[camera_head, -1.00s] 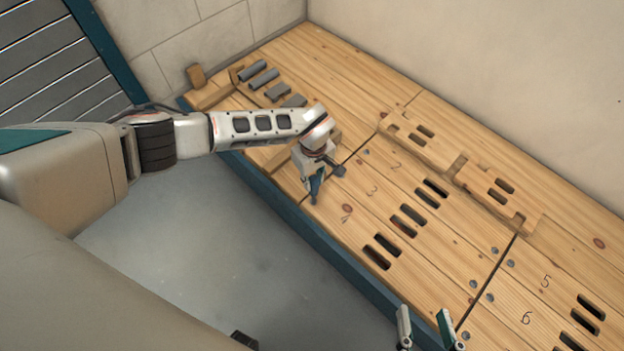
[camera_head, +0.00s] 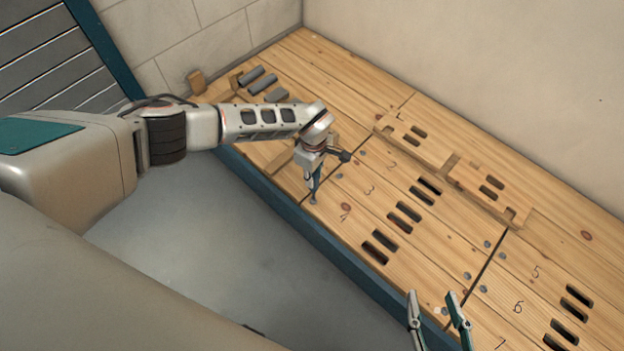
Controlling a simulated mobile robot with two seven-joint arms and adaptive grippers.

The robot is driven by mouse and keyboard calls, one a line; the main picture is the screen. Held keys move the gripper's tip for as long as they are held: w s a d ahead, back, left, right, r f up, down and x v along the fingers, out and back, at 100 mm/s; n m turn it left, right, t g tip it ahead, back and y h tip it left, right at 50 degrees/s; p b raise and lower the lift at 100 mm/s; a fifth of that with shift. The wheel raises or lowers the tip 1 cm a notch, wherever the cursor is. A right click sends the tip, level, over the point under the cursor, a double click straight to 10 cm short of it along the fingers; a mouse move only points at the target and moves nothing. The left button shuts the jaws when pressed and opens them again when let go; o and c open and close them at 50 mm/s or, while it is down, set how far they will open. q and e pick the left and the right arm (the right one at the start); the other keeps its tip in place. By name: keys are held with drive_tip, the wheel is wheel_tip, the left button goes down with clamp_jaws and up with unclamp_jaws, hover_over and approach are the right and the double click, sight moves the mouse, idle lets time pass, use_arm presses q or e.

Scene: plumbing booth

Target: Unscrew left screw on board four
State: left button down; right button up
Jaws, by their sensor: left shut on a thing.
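Board four (camera_head: 410,262) is a wooden plank near the front edge of the bench, marked with a 4 and cut with dark slots. My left gripper (camera_head: 314,192) points down at the left end of this board, left of the number. Its fingers are shut on the small grey left screw (camera_head: 313,203), which shows at the fingertips and is mostly hidden by them. Whether the screw is clear of the wood cannot be told. My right gripper (camera_head: 440,302) is open and empty at the bottom of the view, fingers apart.
Several other grey screw heads (camera_head: 467,275) show along the board joints. A raised wooden piece (camera_head: 412,144) with slots lies toward the back of the bench. Grey pipe pieces (camera_head: 258,79) lie at the far left. A pale wall stands behind the bench.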

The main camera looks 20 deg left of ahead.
use_arm(q)
drive_tip(key=shift+r+p, duration=1.15)
drive_tip(key=shift+r, duration=1.6)
use_arm(e)
drive_tip(key=shift+t, duration=0.5)
drive_tip(key=r, duration=0.1)
drive_tip(key=w+r, duration=0.1)
drive_tip(key=r, duration=0.1)
drive_tip(key=w+r, duration=0.1)
drive_tip(key=r, duration=0.1)
drive_tip(key=shift+r, duration=0.1)
use_arm(q)
drive_tip(key=shift+f, duration=0.1)
